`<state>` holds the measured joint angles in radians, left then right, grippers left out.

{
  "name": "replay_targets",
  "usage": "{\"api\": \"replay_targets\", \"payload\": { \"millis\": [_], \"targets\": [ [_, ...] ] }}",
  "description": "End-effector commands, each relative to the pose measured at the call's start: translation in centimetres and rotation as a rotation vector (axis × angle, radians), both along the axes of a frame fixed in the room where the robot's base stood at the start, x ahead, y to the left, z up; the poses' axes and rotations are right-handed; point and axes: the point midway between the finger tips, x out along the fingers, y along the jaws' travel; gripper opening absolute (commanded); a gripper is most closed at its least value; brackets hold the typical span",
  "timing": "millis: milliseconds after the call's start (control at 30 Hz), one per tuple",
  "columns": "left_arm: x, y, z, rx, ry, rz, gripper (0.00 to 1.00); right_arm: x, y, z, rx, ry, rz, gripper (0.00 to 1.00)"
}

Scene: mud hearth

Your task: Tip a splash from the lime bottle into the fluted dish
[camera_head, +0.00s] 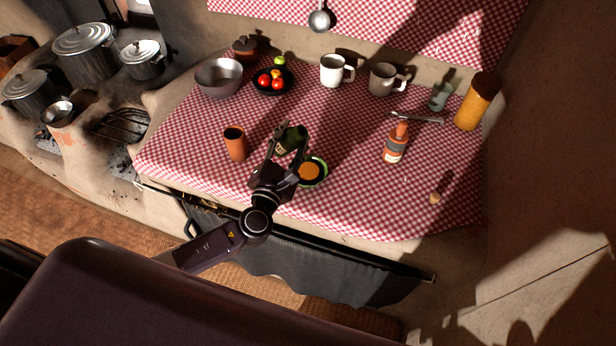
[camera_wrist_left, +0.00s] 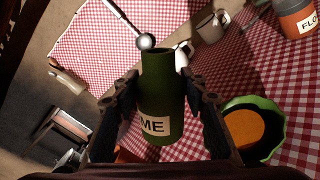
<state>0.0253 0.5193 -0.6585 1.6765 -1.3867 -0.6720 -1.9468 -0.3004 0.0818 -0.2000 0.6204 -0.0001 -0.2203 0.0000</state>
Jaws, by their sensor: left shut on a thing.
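The green lime bottle (camera_head: 292,138) is held between the fingers of my left gripper (camera_head: 288,146), which is shut on it. In the left wrist view the bottle (camera_wrist_left: 162,85) stands between both fingers, with part of a label reading "ME". The fluted dish (camera_head: 325,172) is green-rimmed and holds something orange-brown. It sits on the cloth just right of the gripper and shows at the right in the left wrist view (camera_wrist_left: 264,103). No liquid shows leaving the bottle. My right gripper is not in view.
On the checked cloth (camera_head: 350,205) stand an orange cup (camera_head: 235,143) to the left, an orange labelled bottle (camera_head: 396,143) to the right, and two mugs (camera_head: 333,70) (camera_head: 383,79) behind. A fruit bowl (camera_head: 288,90) and a grey bowl (camera_head: 219,77) stand back left. The front right is mostly clear.

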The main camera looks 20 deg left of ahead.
Motion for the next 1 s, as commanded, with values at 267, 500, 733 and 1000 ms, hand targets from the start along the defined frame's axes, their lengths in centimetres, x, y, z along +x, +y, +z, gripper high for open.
{"api": "replay_targets", "payload": {
  "millis": [267, 500, 733, 1000],
  "targets": [
    [0.0, 0.0, 0.9, -0.344, -0.007, 0.001, 0.13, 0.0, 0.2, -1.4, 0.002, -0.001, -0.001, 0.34],
    [0.0, 0.0, 2.6, -0.655, -0.012, 0.0, 0.13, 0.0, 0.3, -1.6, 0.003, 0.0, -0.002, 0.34],
    [0.0, 0.0, 2.9, -0.712, -0.012, 0.0, 0.13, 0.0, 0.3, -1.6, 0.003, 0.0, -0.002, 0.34],
    [0.0, 0.0, 2.9, -0.708, -0.012, 0.0, 0.13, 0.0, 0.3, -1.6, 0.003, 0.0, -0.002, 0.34]
  ]
}}
